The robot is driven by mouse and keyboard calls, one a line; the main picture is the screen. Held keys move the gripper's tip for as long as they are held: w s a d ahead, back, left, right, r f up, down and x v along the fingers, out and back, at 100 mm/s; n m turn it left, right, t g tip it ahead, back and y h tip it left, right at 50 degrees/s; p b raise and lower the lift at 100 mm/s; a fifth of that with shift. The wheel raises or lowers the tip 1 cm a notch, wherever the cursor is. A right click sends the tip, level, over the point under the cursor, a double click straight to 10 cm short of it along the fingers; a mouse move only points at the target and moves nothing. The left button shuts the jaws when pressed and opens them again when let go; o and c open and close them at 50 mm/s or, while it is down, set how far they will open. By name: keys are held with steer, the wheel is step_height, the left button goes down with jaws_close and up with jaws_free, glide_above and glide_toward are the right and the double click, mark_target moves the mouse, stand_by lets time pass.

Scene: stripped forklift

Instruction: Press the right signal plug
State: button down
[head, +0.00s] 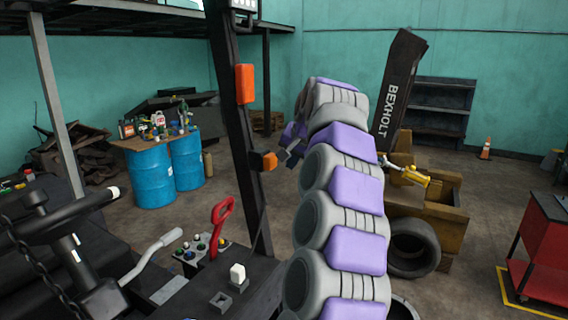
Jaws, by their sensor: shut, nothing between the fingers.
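A dark forklift pillar (233,130) stands left of my arm. A tall orange signal block (245,84) is fixed high on it. A smaller orange signal piece (264,161) with a dark mount sticks out lower down, on the pillar's right side. I cannot tell which part is the right signal plug. My gripper (287,157) is small and dark here, just right of the lower orange piece, at about its height. It is shut and empty. My arm hides part of it, and whether it touches the orange piece is unclear.
A steering wheel (62,222), a red lever (221,222) and a button panel (201,247) lie at lower left. Blue barrels (150,178) carry a cluttered board behind. A tyre (414,249) and a red cart (540,255) stand right. Floor between them is open.

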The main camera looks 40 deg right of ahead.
steer(key=v, duration=0.9)
steer(key=shift+w, duration=0.25)
steer(key=shift+s+d+r, duration=0.1)
steer(key=shift+s+d, duration=0.1)
steer(key=shift+d, duration=0.05)
steer(key=shift+w+a, duration=0.1)
steer(key=shift+a, duration=0.05)
